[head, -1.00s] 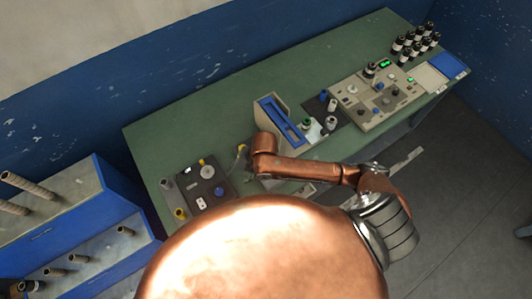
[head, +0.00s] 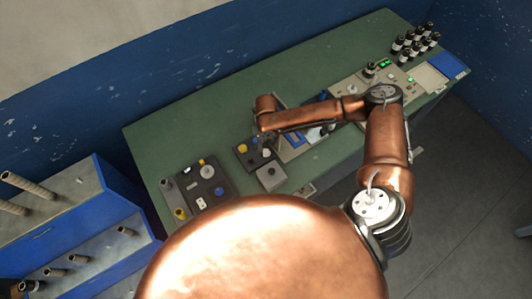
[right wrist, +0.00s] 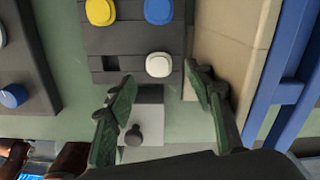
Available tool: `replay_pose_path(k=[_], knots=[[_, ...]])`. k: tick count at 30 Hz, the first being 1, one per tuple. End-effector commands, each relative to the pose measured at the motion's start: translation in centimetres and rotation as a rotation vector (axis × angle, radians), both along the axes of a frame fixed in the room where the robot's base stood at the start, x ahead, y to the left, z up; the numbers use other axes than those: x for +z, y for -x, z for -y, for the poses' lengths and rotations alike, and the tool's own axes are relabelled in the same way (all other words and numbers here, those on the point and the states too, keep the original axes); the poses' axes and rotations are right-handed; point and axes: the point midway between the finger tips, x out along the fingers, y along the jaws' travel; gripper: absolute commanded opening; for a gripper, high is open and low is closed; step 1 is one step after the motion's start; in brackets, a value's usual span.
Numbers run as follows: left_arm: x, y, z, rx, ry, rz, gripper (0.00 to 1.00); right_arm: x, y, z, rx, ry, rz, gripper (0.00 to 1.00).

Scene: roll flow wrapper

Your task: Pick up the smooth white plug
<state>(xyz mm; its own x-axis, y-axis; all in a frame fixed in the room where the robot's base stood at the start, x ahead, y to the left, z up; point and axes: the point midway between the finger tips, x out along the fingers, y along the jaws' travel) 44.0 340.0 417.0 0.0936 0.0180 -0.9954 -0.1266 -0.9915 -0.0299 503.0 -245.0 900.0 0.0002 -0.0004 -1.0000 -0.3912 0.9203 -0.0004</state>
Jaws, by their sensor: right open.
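The smooth white plug (right wrist: 158,65) sits in a dark block (right wrist: 130,45) beside a blue plug (right wrist: 159,10) and a yellow plug (right wrist: 100,11), in the right wrist view. It also shows small in the head view (head: 266,153), just below my right gripper. My right gripper (right wrist: 158,75) is open and empty. Its two fingers point towards the block, with the white plug between their tips in the picture. I cannot tell how far above the plug they are. My left gripper is not in view.
A grey block with a dark knob (right wrist: 133,135) lies on the near side of the dark block. A tan and blue stand (right wrist: 233,50) is close on the right. A dark panel with caps (head: 199,186) is on the left. Open green tabletop (head: 220,115) lies behind.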

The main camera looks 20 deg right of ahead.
Motion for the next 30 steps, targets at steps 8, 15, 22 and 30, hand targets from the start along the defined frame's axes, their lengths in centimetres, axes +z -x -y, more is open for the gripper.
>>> replay_pose_path(k=[8, 15, 22, 30], knots=[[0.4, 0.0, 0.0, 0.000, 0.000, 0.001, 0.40, -3.9, 0.0, -0.2, -0.002, 0.000, -0.003, 0.48], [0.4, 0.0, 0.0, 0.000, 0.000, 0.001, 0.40, -4.3, -0.1, -0.1, -0.001, -0.001, 0.000, 0.48], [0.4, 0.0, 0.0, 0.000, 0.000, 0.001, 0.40, -4.3, -0.1, -0.2, -0.001, -0.001, 0.000, 0.36], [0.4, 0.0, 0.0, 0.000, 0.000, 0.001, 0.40, -4.3, -0.1, -0.2, -0.001, -0.001, 0.000, 0.17]])
